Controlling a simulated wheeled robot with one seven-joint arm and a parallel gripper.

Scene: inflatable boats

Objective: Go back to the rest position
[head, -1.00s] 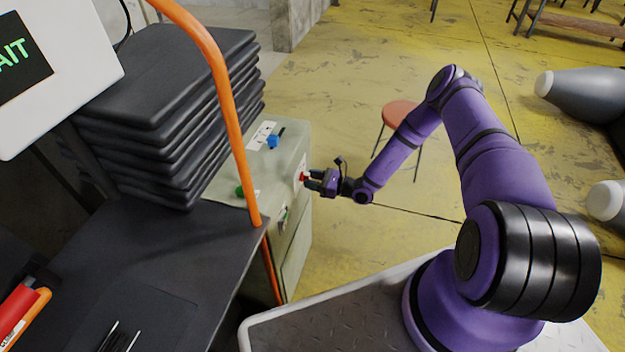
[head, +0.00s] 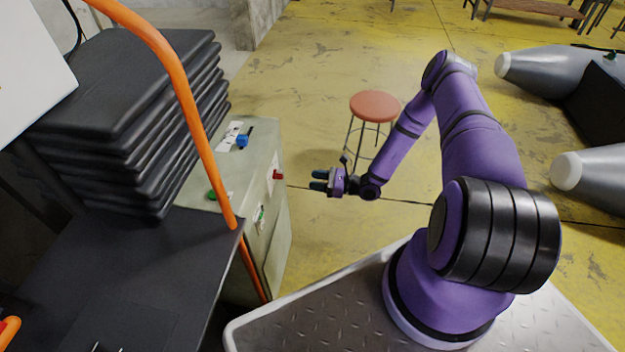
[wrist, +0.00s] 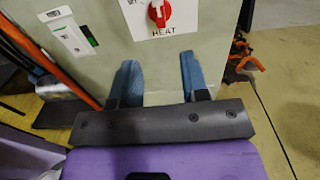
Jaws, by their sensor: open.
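My gripper (head: 318,180) is open and empty in the head view, held in the air to the right of a grey-green control cabinet (head: 262,205). A clear gap lies between the fingertips and the cabinet's side. In the wrist view the two blue fingers (wrist: 158,82) stand apart with nothing between them. Beyond them is a red knob (wrist: 160,12) on a white plate marked HEAT. The knob also shows in the head view (head: 278,175). My purple arm is bent, reaching left from its base.
A stack of black folded sheets (head: 125,110) stands at left on a dark table (head: 150,265), with an orange tube (head: 190,95) in front. A red-topped stool (head: 375,106) stands behind my gripper. Grey boat tubes (head: 545,68) lie at right. Yellow floor (head: 310,75) is open behind.

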